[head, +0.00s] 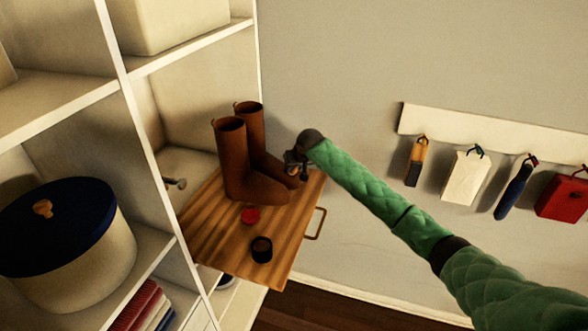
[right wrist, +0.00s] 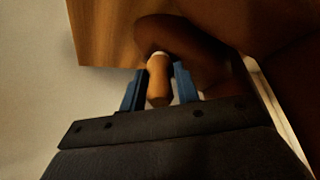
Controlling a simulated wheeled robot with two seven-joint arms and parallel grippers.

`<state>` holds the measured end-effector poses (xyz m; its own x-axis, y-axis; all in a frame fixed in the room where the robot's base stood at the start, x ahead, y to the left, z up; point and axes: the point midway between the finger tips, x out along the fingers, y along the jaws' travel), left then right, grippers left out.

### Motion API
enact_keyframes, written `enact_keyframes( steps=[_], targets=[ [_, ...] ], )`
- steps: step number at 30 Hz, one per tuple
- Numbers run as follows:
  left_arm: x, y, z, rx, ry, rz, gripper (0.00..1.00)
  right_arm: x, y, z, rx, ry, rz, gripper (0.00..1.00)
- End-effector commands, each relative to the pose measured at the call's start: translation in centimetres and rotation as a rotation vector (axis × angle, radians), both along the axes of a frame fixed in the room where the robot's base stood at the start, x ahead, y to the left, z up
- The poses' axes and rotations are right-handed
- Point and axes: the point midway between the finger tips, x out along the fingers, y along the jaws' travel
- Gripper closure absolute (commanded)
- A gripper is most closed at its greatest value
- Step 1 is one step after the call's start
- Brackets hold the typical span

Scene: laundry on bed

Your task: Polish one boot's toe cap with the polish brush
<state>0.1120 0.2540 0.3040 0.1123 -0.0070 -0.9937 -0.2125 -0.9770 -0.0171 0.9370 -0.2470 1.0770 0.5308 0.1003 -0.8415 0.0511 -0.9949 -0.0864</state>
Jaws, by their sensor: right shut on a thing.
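Two brown boots stand upright side by side on a wooden board, the near boot (head: 236,165) and the far boot (head: 252,135). My right gripper (head: 293,166) is beside their toes, at the board's far right. In the right wrist view its blue fingers (right wrist: 158,88) are shut on the tan handle of the polish brush (right wrist: 158,82). The brush head is hidden, close against a dark brown boot toe (right wrist: 195,60); I cannot tell whether they touch. An open dark tin (head: 262,249) and a red disc (head: 250,215) lie in front of the boots. My left gripper is not in view.
The wooden board (head: 215,240) has a handle (head: 316,224) on its right edge. White shelves (head: 140,150) with a lidded round box (head: 70,240) stand left. Several items hang from a white rail (head: 480,135) on the right wall. The board's front left is clear.

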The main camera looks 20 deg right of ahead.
Motion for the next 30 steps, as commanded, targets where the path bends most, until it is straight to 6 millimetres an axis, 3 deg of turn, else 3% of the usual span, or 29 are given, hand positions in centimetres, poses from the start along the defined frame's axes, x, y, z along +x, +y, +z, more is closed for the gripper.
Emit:
enact_keyframes(
  steps=[13, 30],
  targets=[
    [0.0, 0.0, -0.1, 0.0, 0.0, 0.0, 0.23, 1.7, -1.5, -0.2, -0.001, 0.003, 0.001, 0.92],
    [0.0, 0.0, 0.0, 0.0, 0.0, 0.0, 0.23, -1.1, 0.8, 0.0, 0.0, 0.002, 0.002, 0.92]
  ],
)
